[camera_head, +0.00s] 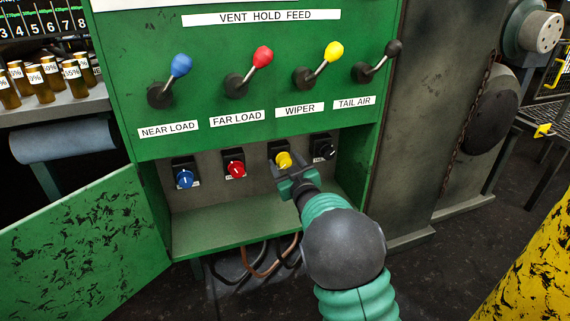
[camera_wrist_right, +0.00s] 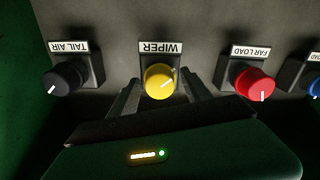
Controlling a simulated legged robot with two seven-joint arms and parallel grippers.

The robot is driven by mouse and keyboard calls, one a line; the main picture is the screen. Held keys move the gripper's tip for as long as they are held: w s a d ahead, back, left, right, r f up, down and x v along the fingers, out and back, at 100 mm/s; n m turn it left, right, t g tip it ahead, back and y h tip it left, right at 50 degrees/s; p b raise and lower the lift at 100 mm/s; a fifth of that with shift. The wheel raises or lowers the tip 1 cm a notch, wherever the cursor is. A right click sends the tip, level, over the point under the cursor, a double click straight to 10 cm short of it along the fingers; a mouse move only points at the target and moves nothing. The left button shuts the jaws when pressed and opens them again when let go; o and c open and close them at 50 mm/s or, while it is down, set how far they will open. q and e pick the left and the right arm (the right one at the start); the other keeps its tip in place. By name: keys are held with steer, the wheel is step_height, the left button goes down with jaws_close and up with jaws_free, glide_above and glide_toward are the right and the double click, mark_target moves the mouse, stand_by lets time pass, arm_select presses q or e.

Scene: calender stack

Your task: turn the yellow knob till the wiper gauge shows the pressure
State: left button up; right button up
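The yellow knob (camera_head: 284,160) sits in the recessed lower panel of the green cabinet, second from the right in a row of knobs. In the right wrist view, which is upside down, the yellow knob (camera_wrist_right: 159,81) is under a WIPER label (camera_wrist_right: 160,47), its white pointer line slanting up and right. My right gripper (camera_head: 284,168) is at this knob. In the wrist view, the right gripper's fingers (camera_wrist_right: 162,88) stand open on either side of the knob, with a small gap showing on each side. My left gripper is not in view. No wiper gauge is visible.
Close by are the red knob (camera_head: 236,170), blue knob (camera_head: 184,178) and black knob (camera_head: 323,150). Above are levers with blue, red, yellow (camera_head: 333,51) and black tops. An open green door (camera_head: 85,250) is at left; a yellow post (camera_head: 530,270) stands at lower right.

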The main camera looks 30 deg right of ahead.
jaws_close()
steer(key=shift+r+m+p, duration=0.15)
steer(key=shift+m+p, duration=0.15)
steer(key=shift+p, duration=0.2)
steer(key=shift+f, duration=0.2)
steer(key=shift+o, duration=0.7)
jaws_free()
steer(key=shift+s, duration=0.1)
